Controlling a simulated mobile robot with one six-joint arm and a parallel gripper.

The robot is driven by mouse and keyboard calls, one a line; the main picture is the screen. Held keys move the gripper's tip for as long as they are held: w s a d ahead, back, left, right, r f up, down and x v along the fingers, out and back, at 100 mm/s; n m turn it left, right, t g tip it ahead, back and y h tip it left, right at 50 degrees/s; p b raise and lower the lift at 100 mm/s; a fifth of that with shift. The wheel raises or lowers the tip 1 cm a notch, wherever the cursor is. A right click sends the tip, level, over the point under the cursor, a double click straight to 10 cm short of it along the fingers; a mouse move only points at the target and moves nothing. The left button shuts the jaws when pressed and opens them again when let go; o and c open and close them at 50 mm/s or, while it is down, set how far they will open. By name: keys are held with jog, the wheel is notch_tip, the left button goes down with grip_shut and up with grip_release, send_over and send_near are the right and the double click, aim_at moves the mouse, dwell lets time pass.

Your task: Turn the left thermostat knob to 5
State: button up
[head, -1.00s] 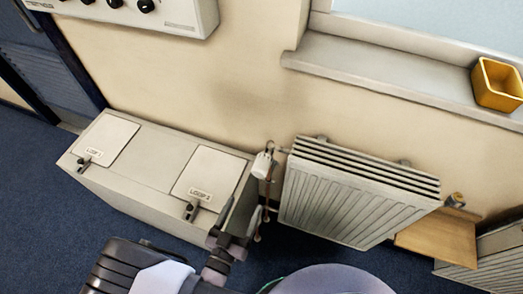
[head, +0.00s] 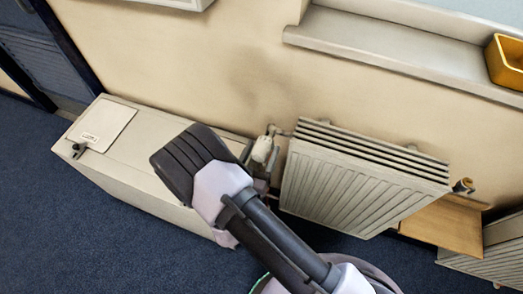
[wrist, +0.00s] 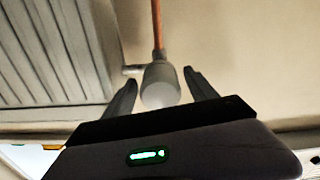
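The left thermostat knob (head: 263,149) is a small pale cylinder at the upper left corner of the radiator (head: 362,180), by the wall. In the wrist view the knob (wrist: 160,85) hangs at the end of a copper pipe, its rounded end towards my gripper. My gripper (wrist: 160,78) is open, with one dark finger on each side of the knob. A gap shows between each finger and the knob, and I see no contact. No number or mark on the knob is readable. In the head view my arm hides the fingers.
A pale cabinet with a lid (head: 103,123) stands left of the radiator, partly behind my arm. The window sill (head: 390,48) runs above, with a yellow pot (head: 506,62) on it. A wooden board (head: 447,224) and another radiator (head: 490,255) are at the right.

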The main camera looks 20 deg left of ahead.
jog(key=c, duration=1.2)
jog(key=shift+o, duration=0.2)
jog(key=shift+n, duration=0.3)
jog(key=n, duration=0.5)
jog(key=shift+n, duration=0.3)
jog(key=n+p, duration=0.1)
jog(key=n, duration=0.4)
jog(key=shift+n, duration=0.6)
jog(key=o, duration=1.4)
jog(key=shift+c, duration=0.2)
